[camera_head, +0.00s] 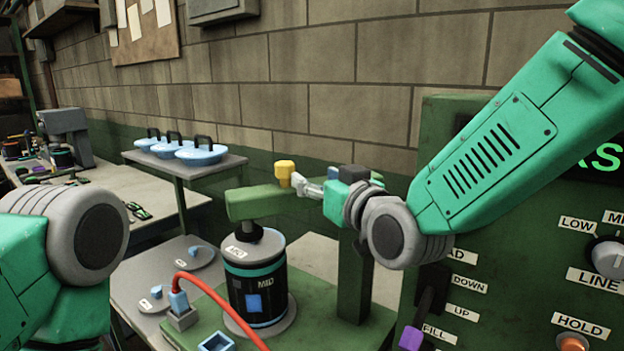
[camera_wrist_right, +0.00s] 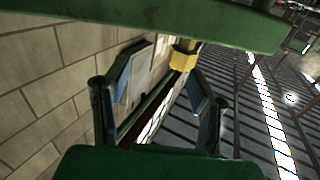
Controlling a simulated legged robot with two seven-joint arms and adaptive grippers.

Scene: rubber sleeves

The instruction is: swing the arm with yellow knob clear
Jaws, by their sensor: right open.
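The green swing arm (camera_head: 255,203) reaches left from the green post (camera_head: 354,275) and lies over the black cylinder marked MID (camera_head: 255,283). Its yellow knob (camera_head: 285,171) stands upright on the arm. My right gripper (camera_head: 302,185) is open, with its fingers pointing left just to the right of the knob. In the right wrist view, the knob (camera_wrist_right: 183,55) shows beyond and between the fingertips (camera_wrist_right: 163,75), under the green arm (camera_wrist_right: 150,18). I cannot tell whether a finger touches it. The left gripper is out of view; only my left arm shows.
A red hose (camera_head: 218,302) curves across the green base in front of the cylinder. A green control panel (camera_head: 465,215) with levers and a dial stands at the right. Blue lidded dishes (camera_head: 198,152) sit on a stand behind left. A brick wall (camera_head: 330,60) closes the back.

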